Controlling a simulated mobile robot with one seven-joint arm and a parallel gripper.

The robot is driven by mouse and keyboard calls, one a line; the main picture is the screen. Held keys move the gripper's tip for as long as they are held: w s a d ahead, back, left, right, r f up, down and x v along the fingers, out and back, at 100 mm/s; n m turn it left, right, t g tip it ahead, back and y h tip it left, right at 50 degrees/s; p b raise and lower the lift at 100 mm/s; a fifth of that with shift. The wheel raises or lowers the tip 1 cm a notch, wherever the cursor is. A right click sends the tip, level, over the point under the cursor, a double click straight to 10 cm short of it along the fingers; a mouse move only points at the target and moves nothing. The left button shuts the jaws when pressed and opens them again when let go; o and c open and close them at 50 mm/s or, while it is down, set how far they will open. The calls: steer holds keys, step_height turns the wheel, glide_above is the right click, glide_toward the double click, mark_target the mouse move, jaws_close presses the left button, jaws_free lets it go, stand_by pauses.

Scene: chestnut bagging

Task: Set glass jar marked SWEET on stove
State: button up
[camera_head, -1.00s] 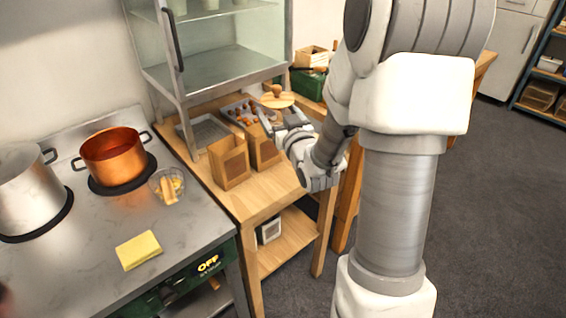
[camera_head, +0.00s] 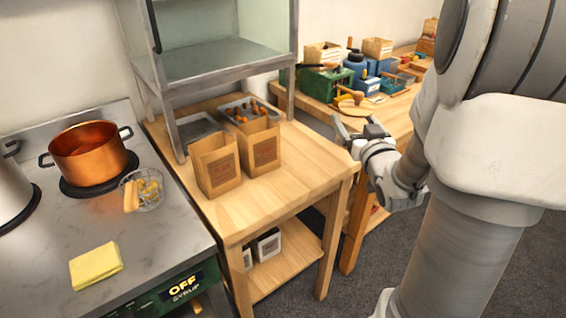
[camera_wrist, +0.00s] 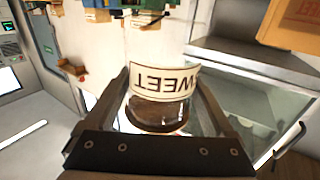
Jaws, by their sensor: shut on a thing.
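The glass jar (camera_wrist: 163,85) carries a SWEET label, which reads upside down in the wrist view. My gripper (camera_head: 362,128) is shut on the jar, with a finger on each side. In the head view the clear glass is hard to make out. A round wooden lid with a knob (camera_head: 349,98) shows just above the fingers and seems to be the jar's. The gripper is right of the small wooden table, in front of the back bench. The stove (camera_head: 165,232) is at the left, with a display reading OFF SYRUP.
Two paper bags (camera_head: 217,165) stand on the wooden table (camera_head: 290,190) beside a glass cabinet. The stove's front middle is bare.

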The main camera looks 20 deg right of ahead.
steer(key=shift+w+a+f+b, duration=0.5)
steer(key=shift+w+a+f, duration=0.6)
steer(key=shift+w+f, duration=0.6)
steer(key=shift+w+a+f+b, duration=0.5)
steer(key=shift+w+a+f, duration=0.55)
steer(key=shift+w+f, duration=0.65)
steer(key=shift+w+a+f+b, duration=0.5)
steer(key=shift+w+a+f, duration=0.7)
steer(key=shift+f, duration=0.8)
steer(key=shift+w+d+f+b, duration=0.1)
steer(key=shift+f+b, duration=0.1)
steer(key=shift+b, duration=0.1)
steer(key=o, duration=1.3)
steer(key=shift+o, duration=0.2)
steer(key=shift+r+p, duration=0.2)
steer(key=shift+p, duration=0.1)
